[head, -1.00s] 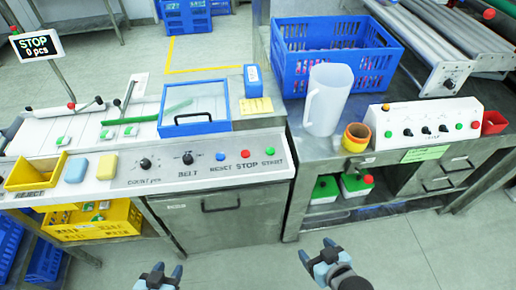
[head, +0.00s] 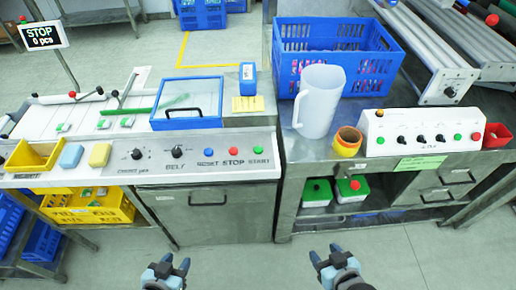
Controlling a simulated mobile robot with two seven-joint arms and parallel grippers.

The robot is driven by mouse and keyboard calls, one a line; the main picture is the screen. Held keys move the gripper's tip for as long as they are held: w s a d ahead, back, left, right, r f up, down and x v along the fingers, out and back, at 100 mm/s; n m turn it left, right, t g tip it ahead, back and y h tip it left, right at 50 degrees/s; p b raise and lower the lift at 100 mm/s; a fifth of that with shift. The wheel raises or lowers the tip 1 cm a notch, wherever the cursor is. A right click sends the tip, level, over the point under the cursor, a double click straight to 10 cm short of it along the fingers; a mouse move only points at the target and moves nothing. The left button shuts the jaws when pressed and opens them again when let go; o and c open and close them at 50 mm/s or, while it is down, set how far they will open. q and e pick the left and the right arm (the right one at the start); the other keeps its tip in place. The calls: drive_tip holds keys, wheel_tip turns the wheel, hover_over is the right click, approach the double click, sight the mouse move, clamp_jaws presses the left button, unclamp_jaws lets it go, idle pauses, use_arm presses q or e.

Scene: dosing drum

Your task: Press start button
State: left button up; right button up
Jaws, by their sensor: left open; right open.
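The green START button (head: 258,150) is at the right end of the sloped control panel (head: 150,170) on the left machine. To its left are the red STOP button (head: 233,151), the blue RESET button (head: 208,152) and the black BELT (head: 177,151) and count (head: 137,154) knobs. My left gripper (head: 174,262) is open and empty, low in front of the cabinet. My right gripper (head: 326,254) is open and empty, in front of the right bench. Both are well apart from the panel. A display (head: 43,35) at the upper left reads STOP, 0 pcs.
A second panel (head: 423,130) with knobs and a green and a red button stands on the right bench. A jug (head: 319,101), a yellow-orange cup (head: 347,142) and a blue crate (head: 336,50) are near it. Sponges (head: 71,156) lie at the panel's left. The floor in front is clear.

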clamp_jaws()
drive_tip(key=shift+d, duration=0.1)
idle(1.3)
